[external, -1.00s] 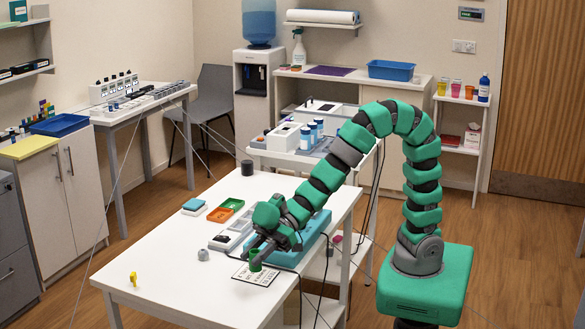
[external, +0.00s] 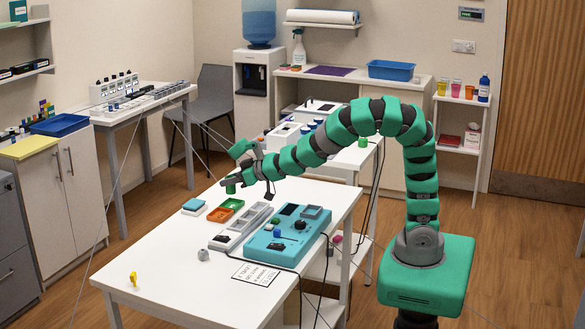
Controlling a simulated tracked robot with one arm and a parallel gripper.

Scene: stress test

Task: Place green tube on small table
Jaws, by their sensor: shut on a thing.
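My gripper (external: 235,180) is shut on a small green tube (external: 230,188), which points downward at its fingertips. A low white table with bottles (external: 345,172) stands behind the white table. I cannot tell which of the tables here is the small one.
A yellow piece (external: 133,279) stands front left. The table's left and front are mostly clear.

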